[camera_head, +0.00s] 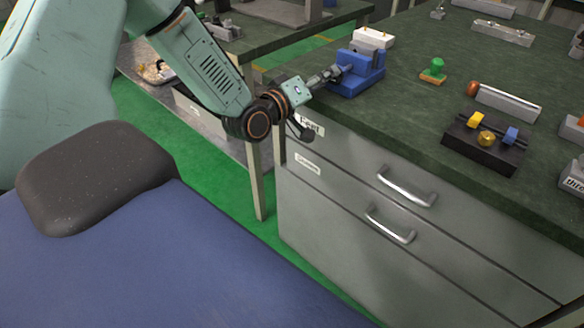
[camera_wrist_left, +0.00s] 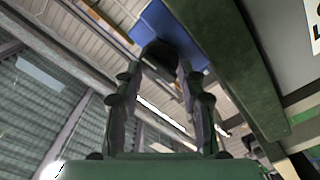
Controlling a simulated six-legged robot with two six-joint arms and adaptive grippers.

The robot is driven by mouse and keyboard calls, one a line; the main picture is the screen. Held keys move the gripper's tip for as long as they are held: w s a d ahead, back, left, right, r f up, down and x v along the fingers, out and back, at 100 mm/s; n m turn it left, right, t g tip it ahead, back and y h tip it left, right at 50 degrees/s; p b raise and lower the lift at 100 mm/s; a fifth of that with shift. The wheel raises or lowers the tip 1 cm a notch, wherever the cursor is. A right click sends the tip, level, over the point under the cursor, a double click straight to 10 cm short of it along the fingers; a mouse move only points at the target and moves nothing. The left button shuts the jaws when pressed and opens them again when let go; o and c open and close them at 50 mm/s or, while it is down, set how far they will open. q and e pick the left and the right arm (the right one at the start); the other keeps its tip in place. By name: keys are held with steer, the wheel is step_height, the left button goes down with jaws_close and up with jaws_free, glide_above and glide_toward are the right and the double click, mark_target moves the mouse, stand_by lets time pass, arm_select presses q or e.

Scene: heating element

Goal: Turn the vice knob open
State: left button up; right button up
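The blue vice (camera_head: 362,78) stands at the near left corner of the green bench top. It also shows as a blue block at the top of the left wrist view (camera_wrist_left: 184,38). Its knob (camera_wrist_left: 160,54) is dark and round and faces the wrist camera. In the head view the knob is mostly hidden by my gripper. My left gripper (camera_head: 333,74) reaches the vice's near left side. In the left wrist view both fingertips (camera_wrist_left: 163,68) press in on the knob from either side, with no clear gap. My right gripper is in neither view.
The green bench top (camera_head: 420,100) overhangs a grey drawer cabinet with handles (camera_head: 407,187). A green knobbed piece (camera_head: 434,70), a black block with yellow and blue parts (camera_head: 486,139) and grey metal fixtures (camera_head: 505,103) stand right of the vice. Bench space between them is clear.

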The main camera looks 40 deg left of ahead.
arm_select(q)
steer(key=m, duration=0.5)
steer(key=shift+d+r+p, duration=0.1)
steer(key=shift+r+p, duration=0.05)
steer(key=shift+p, duration=0.25)
steer(key=m, duration=0.4)
steer(key=shift+d+m, duration=0.15)
steer(key=shift+m, duration=0.15)
steer(key=s+p, duration=0.4)
steer(key=s, duration=0.4)
steer(key=s+d+f+g+h+p, duration=0.2)
steer(key=s+d+f+g, duration=0.45)
steer(key=d+f, duration=0.35)
steer(key=s+d+f+g, duration=0.1)
steer(key=s+f+g, duration=0.2)
steer(key=s, duration=0.3)
steer(key=s+d+f+n+g+y+p, duration=0.1)
steer(key=s+d+f+g, duration=0.1)
steer(key=s+f+g, duration=0.2)
steer(key=shift+s+f, duration=0.95)
steer(key=shift+s, duration=0.65)
steer(key=shift+d, duration=0.1)
